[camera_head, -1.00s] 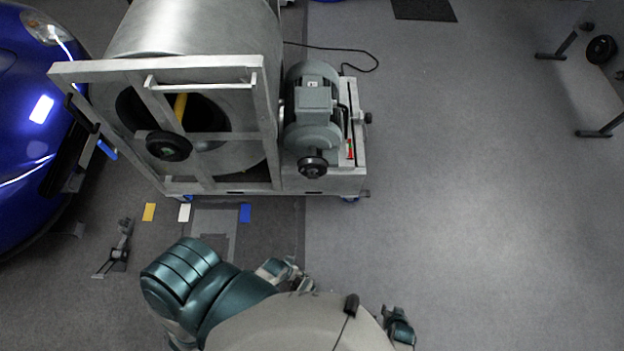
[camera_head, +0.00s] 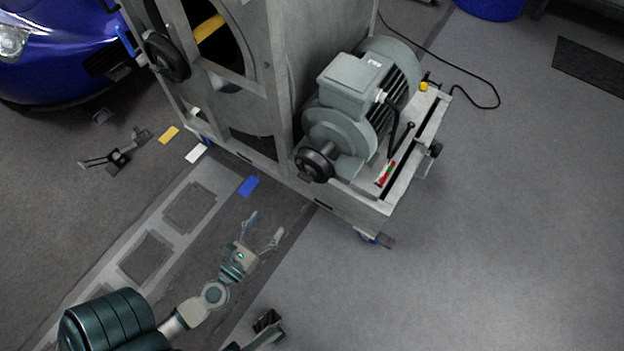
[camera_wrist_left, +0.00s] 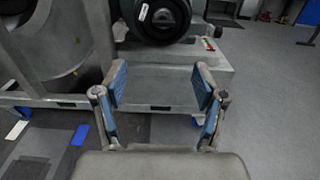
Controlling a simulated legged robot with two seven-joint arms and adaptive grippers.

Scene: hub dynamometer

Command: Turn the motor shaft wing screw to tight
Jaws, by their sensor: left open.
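The grey motor (camera_head: 357,100) sits on the test stand, with a black round wheel (camera_head: 315,163) on its shaft end. The wheel also shows in the left wrist view (camera_wrist_left: 163,18), above and beyond the fingers. I cannot clearly make out the wing screw at the shaft. My left gripper (camera_head: 265,229) is open and empty, low in front of the stand and apart from it. Its two blue-padded fingers are spread in the left wrist view (camera_wrist_left: 160,92). Part of my right arm's end (camera_head: 268,325) shows at the bottom edge; its fingers are unclear.
The metal stand (camera_head: 350,205) carries a big drum and frame, a black lever (camera_head: 402,137), a side knob (camera_head: 436,150) and a red-green scale (camera_head: 385,174). A blue car (camera_head: 60,50) stands at left. A cable lies behind. The floor at right is clear.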

